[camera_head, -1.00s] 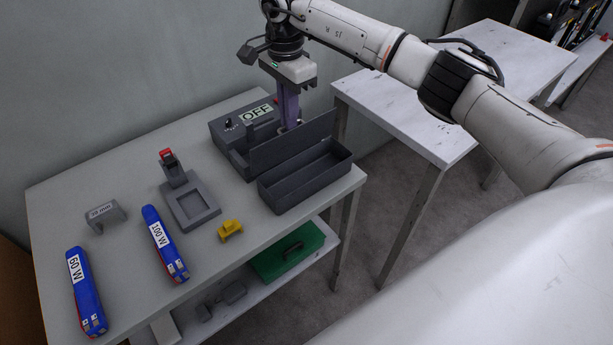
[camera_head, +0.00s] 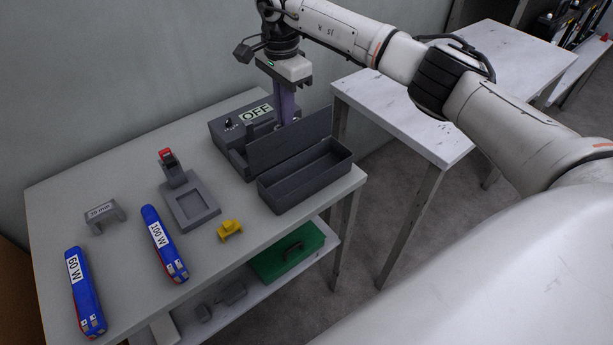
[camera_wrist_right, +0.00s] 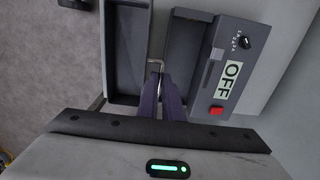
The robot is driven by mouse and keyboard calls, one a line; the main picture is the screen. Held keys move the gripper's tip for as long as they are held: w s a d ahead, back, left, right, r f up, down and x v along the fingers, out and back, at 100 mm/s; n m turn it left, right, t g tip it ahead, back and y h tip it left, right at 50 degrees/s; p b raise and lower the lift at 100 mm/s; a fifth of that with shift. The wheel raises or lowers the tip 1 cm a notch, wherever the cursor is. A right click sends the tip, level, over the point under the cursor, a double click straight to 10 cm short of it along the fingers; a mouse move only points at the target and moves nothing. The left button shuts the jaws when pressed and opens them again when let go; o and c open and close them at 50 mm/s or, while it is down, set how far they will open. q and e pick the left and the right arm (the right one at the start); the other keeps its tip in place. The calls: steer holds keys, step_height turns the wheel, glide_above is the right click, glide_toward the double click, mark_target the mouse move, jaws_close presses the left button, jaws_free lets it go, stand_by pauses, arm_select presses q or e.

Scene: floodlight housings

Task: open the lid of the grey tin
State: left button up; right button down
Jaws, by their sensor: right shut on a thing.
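The grey tin (camera_head: 308,188) is a long dark box at the table's back right corner, open at the top and empty as far as I see. Its lid (camera_head: 290,142) stands steeply raised along the tin's back long side. My right gripper (camera_head: 287,120) points down behind the lid's upper edge, and the lid hides its fingertips in the head view. In the right wrist view my right gripper (camera_wrist_right: 158,72) is shut at a thin metal handle (camera_wrist_right: 155,64), with the tin (camera_wrist_right: 127,50) to its left. My left gripper is not in view.
A grey switch box marked OFF (camera_head: 253,113) stands close behind the lid. A grey fixture (camera_head: 190,205), a yellow piece (camera_head: 230,230), a grey bracket (camera_head: 101,216) and blue 100 W (camera_head: 163,243) and 60 W (camera_head: 85,290) units lie left. A green case (camera_head: 287,252) sits below.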

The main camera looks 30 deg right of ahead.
steer(key=shift+w+f, duration=0.1)
steer(key=shift+w, duration=0.1)
steer(key=shift+w+f, duration=0.2)
steer(key=shift+w, duration=0.2)
stand_by(0.3)
steer(key=c, duration=2.2)
jaws_free()
steer(key=shift+r, duration=0.15)
